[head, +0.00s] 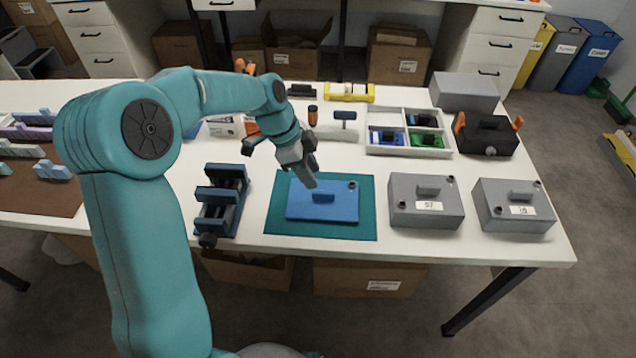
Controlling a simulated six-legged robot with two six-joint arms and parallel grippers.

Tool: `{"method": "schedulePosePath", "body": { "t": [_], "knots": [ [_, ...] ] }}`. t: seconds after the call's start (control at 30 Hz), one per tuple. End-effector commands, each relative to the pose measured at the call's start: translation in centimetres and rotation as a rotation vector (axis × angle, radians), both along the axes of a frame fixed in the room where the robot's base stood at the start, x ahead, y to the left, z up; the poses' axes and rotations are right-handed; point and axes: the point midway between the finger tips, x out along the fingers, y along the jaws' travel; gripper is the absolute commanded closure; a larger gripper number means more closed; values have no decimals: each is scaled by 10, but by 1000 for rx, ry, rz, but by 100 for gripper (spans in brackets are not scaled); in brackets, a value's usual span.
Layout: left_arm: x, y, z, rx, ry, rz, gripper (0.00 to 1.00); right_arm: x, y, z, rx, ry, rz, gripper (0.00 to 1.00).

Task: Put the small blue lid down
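The small blue lid (343,207) is a flat blue plate with a raised blue handle (323,198) in its middle. It lies flat on a teal mat (286,226) near the front of the table. My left gripper (309,180) points down just above the lid's back part, behind and left of the handle. I see no grip on the handle. The fingers overlap in this view, so I cannot tell how far apart they are. My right gripper is not in view.
A blue vise-like fixture (219,200) stands left of the mat. Two grey lidded boxes (425,214) (512,215) stand to the right. Behind are a white divided tray (383,150), a black toolbox (486,136) and a grey block (465,90).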

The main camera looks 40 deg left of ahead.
Motion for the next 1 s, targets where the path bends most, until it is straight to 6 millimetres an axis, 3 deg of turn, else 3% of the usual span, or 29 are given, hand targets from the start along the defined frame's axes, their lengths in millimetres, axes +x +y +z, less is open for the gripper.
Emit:
{"method": "schedulePosePath", "body": {
  "t": [0.1, 0.3, 1.0],
  "knots": [
    [-5, 9, 25, 2, -3, 2, 60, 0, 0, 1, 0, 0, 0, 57],
    [-10, 17, 48, 0, -1, 0, 60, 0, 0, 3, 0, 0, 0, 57],
    [-11, 18, 51, -1, 1, 1, 60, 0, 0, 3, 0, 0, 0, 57]
  ]
}}
